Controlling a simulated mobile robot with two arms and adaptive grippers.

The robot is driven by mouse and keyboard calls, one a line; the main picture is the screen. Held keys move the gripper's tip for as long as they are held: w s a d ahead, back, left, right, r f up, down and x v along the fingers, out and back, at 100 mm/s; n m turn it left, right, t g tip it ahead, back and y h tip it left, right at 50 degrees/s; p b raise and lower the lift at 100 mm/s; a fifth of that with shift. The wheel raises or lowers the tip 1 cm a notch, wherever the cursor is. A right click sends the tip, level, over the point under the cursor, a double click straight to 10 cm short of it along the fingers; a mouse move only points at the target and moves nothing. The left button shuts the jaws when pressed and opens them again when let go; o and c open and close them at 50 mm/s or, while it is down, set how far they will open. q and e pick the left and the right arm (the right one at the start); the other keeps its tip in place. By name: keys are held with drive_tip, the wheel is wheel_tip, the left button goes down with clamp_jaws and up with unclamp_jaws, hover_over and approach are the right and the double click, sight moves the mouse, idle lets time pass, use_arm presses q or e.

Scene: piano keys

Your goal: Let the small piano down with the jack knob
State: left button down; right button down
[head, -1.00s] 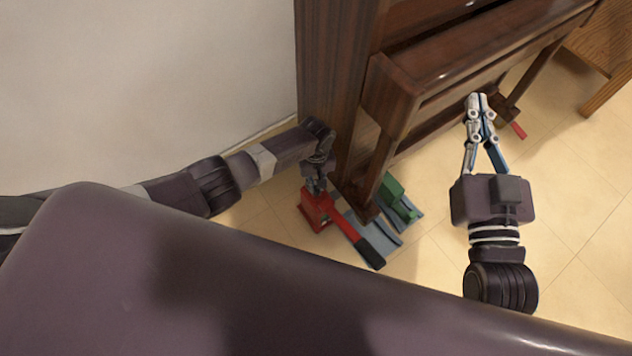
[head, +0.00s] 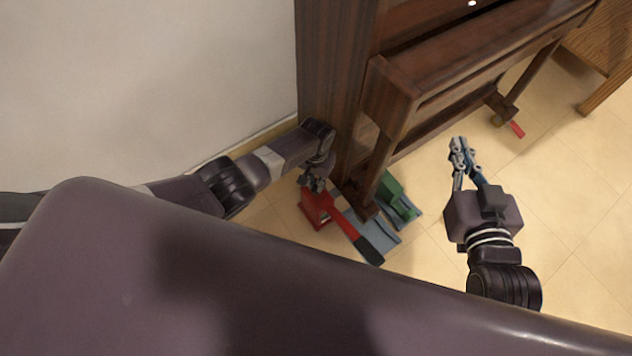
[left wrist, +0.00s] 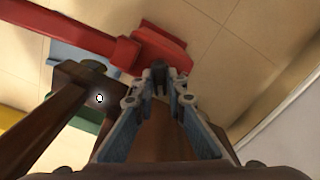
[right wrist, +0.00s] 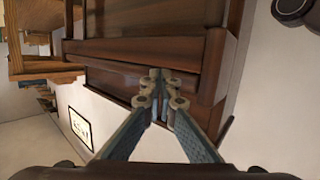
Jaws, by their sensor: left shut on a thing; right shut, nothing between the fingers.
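The small brown piano (head: 430,80) stands against the wall, its near leg beside a red jack (head: 317,208) with a black-ended handle (head: 365,243). In the left wrist view the red jack body (left wrist: 160,48) lies just past my left fingertips (left wrist: 158,75). My left gripper (head: 314,184) is shut on a small dark piece at the jack, which I take to be the knob; the fingers mostly hide it. My right gripper (head: 459,145) is shut and empty, in the air in front of the piano; in the right wrist view its tips (right wrist: 160,80) meet before the piano's wood.
A green block (head: 392,192) and blue-grey plates (head: 375,232) lie on the floor by the near leg. A small red piece (head: 517,130) is by the far leg. A wooden piece of furniture (head: 597,50) stands at upper right. The tiled floor at right is clear.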

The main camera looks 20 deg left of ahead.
sight(316, 185)
use_arm(q)
drive_tip(key=shift+m, duration=1)
drive_tip(key=m, duration=0.4)
use_arm(e)
drive_tip(key=shift+s+d+f+g, duration=0.1)
drive_tip(key=shift+s+f+g, duration=0.15)
drive_tip(key=shift+f, duration=0.25)
use_arm(q)
drive_tip(key=c, duration=1.9)
unclamp_jaws()
drive_tip(key=shift+c, duration=0.2)
drive_tip(key=shift+r, duration=0.15)
wheel_tip(316, 185, up, 12)
